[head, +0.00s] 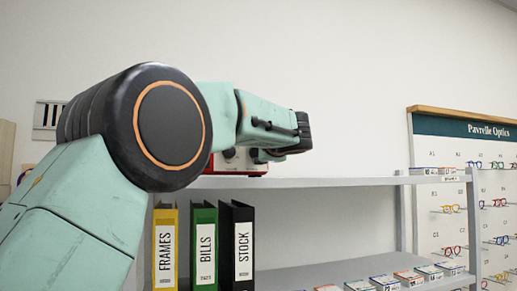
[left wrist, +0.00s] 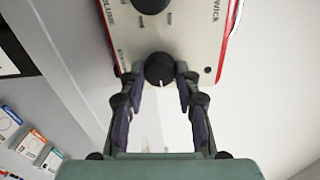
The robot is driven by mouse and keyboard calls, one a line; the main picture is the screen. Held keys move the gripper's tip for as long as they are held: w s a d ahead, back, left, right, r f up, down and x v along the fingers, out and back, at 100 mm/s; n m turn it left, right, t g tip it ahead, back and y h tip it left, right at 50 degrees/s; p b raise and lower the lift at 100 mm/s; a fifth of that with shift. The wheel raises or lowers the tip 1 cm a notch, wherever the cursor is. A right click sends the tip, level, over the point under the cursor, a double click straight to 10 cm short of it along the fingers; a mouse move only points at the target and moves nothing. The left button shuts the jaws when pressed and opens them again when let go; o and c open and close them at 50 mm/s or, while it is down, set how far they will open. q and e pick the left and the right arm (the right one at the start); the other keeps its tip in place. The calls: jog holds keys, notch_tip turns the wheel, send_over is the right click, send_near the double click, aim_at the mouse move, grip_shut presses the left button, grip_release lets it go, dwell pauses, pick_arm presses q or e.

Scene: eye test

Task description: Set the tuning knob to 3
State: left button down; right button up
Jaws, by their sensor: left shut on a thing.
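The radio (head: 240,162) is red with a cream front and stands on the top shelf, partly behind my left arm. In the left wrist view its cream face (left wrist: 190,40) fills the top, with a black knob (left wrist: 160,68) in the middle. A white pointer line on that knob points down in the picture. My left gripper (left wrist: 161,76) is shut on this knob, one finger on each side. Its label and scale are too hidden to read. A second black knob (left wrist: 150,5) is cut by the top edge. My right gripper is not in view.
Below stand the yellow (head: 165,245), green (head: 203,245) and black (head: 238,245) binders. Small boxes (head: 387,282) line the lower shelf. An eyeglass display board (head: 470,200) stands at right.

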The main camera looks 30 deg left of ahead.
pick_arm(q)
jog(key=m+p, duration=0.1)
jog(key=m, duration=0.3)
jog(key=shift+d+p, duration=0.1)
jog(key=shift+p, duration=0.2)
jog(key=shift+w+f+m+p, duration=0.15)
jog(key=shift+m+p, duration=0.3)
jog(key=shift+m, duration=0.65)
jog(key=shift+f, duration=0.1)
jog(key=c, duration=1.3)
grip_release()
jog(key=o, duration=0.3)
jog(key=shift+r, duration=0.2)
jog(key=shift+o, duration=0.2)
